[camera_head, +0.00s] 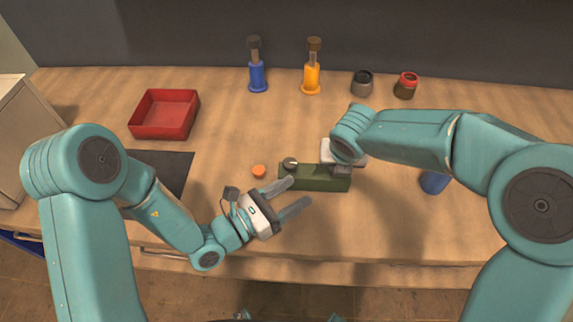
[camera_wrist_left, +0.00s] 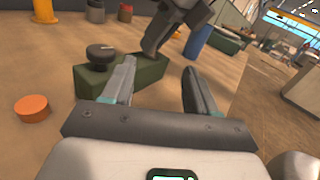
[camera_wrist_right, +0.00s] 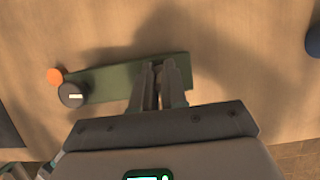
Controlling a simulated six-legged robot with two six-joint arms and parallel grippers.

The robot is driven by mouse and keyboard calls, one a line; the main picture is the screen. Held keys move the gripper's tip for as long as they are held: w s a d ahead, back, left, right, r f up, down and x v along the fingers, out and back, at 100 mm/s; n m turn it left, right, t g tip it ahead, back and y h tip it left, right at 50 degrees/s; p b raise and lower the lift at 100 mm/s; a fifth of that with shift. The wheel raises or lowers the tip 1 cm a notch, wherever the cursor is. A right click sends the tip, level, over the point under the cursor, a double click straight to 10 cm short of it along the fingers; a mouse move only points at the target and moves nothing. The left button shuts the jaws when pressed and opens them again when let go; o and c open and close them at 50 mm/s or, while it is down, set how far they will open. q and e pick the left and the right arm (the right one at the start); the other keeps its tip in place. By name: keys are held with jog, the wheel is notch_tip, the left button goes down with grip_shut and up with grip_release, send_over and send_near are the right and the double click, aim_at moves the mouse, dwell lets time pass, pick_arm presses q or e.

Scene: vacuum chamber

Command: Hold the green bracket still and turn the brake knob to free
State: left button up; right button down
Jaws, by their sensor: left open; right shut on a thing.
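The green bracket (camera_head: 312,183) is a long dark green block lying on the bench. It also shows in the left wrist view (camera_wrist_left: 148,76) and the right wrist view (camera_wrist_right: 115,82). The dark brake knob (camera_head: 290,162) sits on its left end, with a pale mark on top in the right wrist view (camera_wrist_right: 71,95). My right gripper (camera_wrist_right: 160,72) is shut on the bracket toward its right end. My left gripper (camera_head: 300,196) is open and empty, with its fingers beside the bracket's front side, close to the knob. The fingers partly cover the bracket in the left wrist view.
An orange disc (camera_head: 259,171) lies just left of the knob. A red tray (camera_head: 165,114) stands at the back left, near a dark mat (camera_head: 165,170). A blue cup (camera_head: 434,183) stands right of the bracket. Bottles and jars line the back. The bench left of centre is mostly clear.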

aim_at(285, 166)
pick_arm(q)
jog(key=shift+m, duration=0.8)
jog(key=a, duration=0.3)
jog(key=w+a, duration=0.1)
jog(key=a, duration=0.5)
jog(key=shift+w+a+f, duration=0.15)
jog(key=shift+w+f, duration=0.1)
jog(key=shift+w, duration=0.1)
jog(key=shift+w+a, duration=0.15)
jog(key=shift+a, duration=0.05)
jog(key=x, duration=1.1)
jog(key=shift+w+d+f, duration=0.2)
jog(key=shift+d+f, duration=0.05)
jog(key=c, duration=1)
